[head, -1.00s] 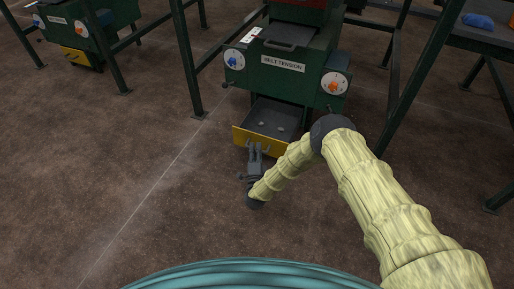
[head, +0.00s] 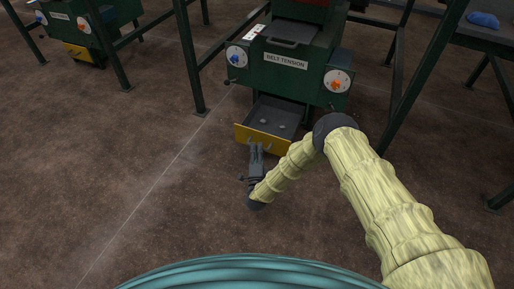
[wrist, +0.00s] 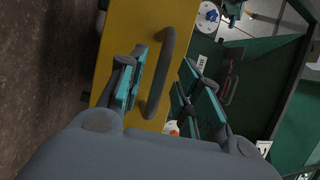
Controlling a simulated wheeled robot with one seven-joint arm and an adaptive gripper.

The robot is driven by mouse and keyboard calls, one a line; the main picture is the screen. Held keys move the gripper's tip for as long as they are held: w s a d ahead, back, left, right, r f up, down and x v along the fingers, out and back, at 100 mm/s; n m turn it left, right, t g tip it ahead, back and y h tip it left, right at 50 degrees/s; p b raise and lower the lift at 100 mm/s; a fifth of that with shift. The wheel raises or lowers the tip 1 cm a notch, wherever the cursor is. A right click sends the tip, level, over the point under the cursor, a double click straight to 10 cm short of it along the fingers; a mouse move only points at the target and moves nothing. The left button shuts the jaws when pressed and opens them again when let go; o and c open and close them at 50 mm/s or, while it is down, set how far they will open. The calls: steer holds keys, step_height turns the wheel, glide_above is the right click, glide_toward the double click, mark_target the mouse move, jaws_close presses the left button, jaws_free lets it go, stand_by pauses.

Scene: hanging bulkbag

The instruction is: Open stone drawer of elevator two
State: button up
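The yellow-fronted drawer (head: 252,138) stands pulled out from the bottom of the green "BELT TENSION" machine (head: 285,75). Its grey tray (head: 279,114) shows, with a few small pale stones (head: 264,121) in it. My gripper (head: 256,148) is at the drawer front. In the wrist view the dark bar handle (wrist: 164,75) on the yellow face lies between the two teal-padded fingers of my gripper (wrist: 164,72). The fingers are apart, and I see no clear grip on the handle.
The machine has a blue knob (head: 236,56) and an orange knob (head: 337,83). Green frame legs (head: 189,60) stand at both sides. Another machine (head: 77,18) with a yellow drawer front is at upper left. The brown floor in front is clear.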

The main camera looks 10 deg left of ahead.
steer(key=v, duration=1)
steer(key=shift+s, duration=0.1)
